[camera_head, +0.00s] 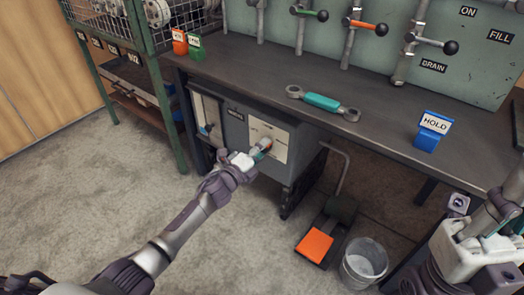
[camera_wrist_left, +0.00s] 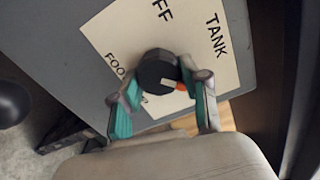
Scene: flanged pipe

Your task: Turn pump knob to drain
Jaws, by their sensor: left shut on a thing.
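The round dark knob (camera_wrist_left: 158,70) sits on a cream label plate (camera_wrist_left: 195,35) in the left wrist view. The plate reads "TANK", a partly covered "FF" and "FOO". A pale mark and an orange tip show at the knob's lower right. My left gripper (camera_wrist_left: 166,88) has its teal fingertips on either side of the knob, shut on it. In the head view, my left gripper (camera_head: 260,153) reaches the plate on the grey box (camera_head: 235,128) under the bench and partly hides the knob. My right arm shows at the lower right; its fingers are unclear.
A wrench with a teal grip (camera_head: 322,102) lies on the bench (camera_head: 240,75), with a blue HOLD sign (camera_head: 432,131) to its right. Levers stand on the green panel behind, labelled ON, FILL and DRAIN. An orange pedal (camera_head: 314,245) and a bucket (camera_head: 364,264) stand on the floor.

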